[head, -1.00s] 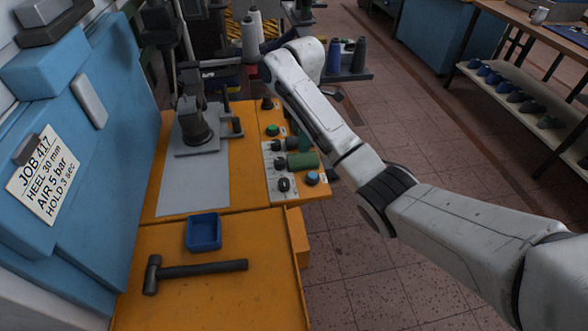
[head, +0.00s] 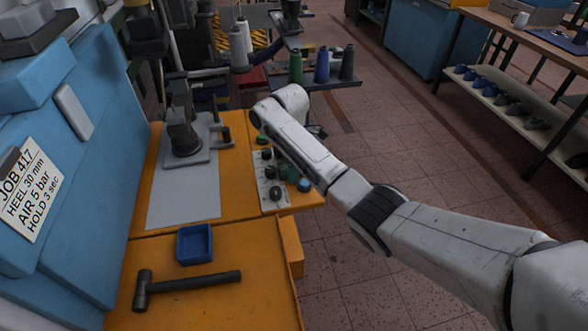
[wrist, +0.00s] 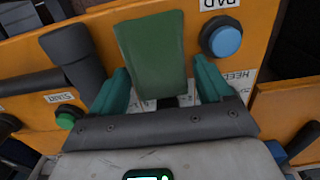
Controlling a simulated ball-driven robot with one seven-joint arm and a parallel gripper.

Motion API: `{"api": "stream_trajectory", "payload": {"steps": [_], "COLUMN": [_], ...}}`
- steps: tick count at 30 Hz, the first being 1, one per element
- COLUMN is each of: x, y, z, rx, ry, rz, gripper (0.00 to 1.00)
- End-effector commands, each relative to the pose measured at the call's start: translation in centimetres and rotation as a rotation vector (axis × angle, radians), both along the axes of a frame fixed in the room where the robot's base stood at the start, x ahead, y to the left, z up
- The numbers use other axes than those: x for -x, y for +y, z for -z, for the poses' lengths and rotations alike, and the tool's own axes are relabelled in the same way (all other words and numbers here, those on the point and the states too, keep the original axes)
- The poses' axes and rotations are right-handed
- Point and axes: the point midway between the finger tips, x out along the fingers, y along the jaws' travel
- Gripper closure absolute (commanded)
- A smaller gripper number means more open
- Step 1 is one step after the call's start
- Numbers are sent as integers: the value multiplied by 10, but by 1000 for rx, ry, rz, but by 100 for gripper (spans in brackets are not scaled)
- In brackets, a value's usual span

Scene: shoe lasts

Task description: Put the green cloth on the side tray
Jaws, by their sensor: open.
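The green cloth (wrist: 152,52) shows in the wrist view as a dark green, folded-looking piece over the control panel, between the two teal fingers of my gripper (wrist: 161,88). The fingers are apart, one on each side of it, and I cannot tell whether they touch it. In the head view my arm hides the gripper and most of the cloth. A small blue tray (head: 195,244) stands empty on the orange bench; I cannot tell whether it is the side tray.
The control panel (head: 268,198) has several knobs and a blue button (wrist: 226,40). A hammer (head: 185,287) lies in front of the blue tray. A press (head: 185,140) stands behind a grey sheet (head: 185,200). Spools (head: 322,65) stand at the back. The floor at right is clear.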

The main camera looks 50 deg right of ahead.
Motion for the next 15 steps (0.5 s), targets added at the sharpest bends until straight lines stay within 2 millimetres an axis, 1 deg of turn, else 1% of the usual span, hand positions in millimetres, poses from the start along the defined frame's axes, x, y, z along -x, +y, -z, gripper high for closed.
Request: {"api": "stream_trajectory", "payload": {"steps": [2, 15], "x": [0, 0], "y": [0, 0], "z": [0, -1], "rx": [0, 0], "ry": [0, 0], "rz": [0, 0], "gripper": [23, 65]}}
